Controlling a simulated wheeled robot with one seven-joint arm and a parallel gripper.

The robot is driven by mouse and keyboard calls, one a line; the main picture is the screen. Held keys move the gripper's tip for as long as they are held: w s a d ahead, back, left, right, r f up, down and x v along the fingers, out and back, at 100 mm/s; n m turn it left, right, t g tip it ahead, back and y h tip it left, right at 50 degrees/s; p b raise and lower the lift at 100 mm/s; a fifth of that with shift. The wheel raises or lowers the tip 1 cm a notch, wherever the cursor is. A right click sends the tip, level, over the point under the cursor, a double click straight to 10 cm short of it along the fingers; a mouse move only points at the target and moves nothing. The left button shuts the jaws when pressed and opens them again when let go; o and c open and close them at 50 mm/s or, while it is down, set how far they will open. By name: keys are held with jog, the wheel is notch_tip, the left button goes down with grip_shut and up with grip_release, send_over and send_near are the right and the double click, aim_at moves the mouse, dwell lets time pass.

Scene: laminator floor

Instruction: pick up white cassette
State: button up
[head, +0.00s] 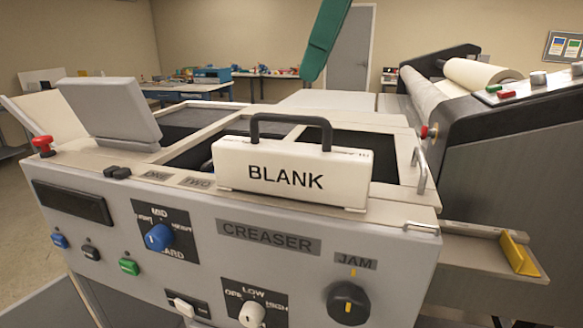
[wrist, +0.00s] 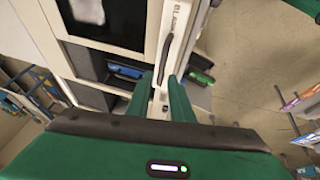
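The white cassette (head: 292,176) is a long block labelled BLANK with a dark arched handle (head: 290,122). It sits upright on the front of the creaser's top. In the wrist view, the cassette (wrist: 181,14) shows with its handle (wrist: 164,60) lying lengthwise ahead of the fingers. My gripper (wrist: 160,82) has two green fingers apart, with a visible gap and nothing held between them. It appears above the cassette; the exact height is unclear. A green part of my arm (head: 325,38) hangs at the top of the head view, above and behind the handle.
The creaser (head: 270,238) has knobs and buttons on its front and open dark bays behind the cassette. A raised grey panel (head: 108,108) stands at left, and a metal handle (head: 419,171) at right. A roller machine (head: 510,145) stands at far right. Space directly above the cassette looks clear.

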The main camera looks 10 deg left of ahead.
aim_at(294, 119)
jog(key=shift+w+f, duration=0.1)
jog(key=shift+f, duration=0.1)
jog(key=shift+x, duration=2.25)
jog(key=shift+s+x, duration=0.1)
jog(key=shift+x, duration=1.2)
jog(key=shift+s+x, duration=0.15)
jog(key=shift+x, duration=1.2)
jog(key=shift+c, duration=0.7)
grip_shut()
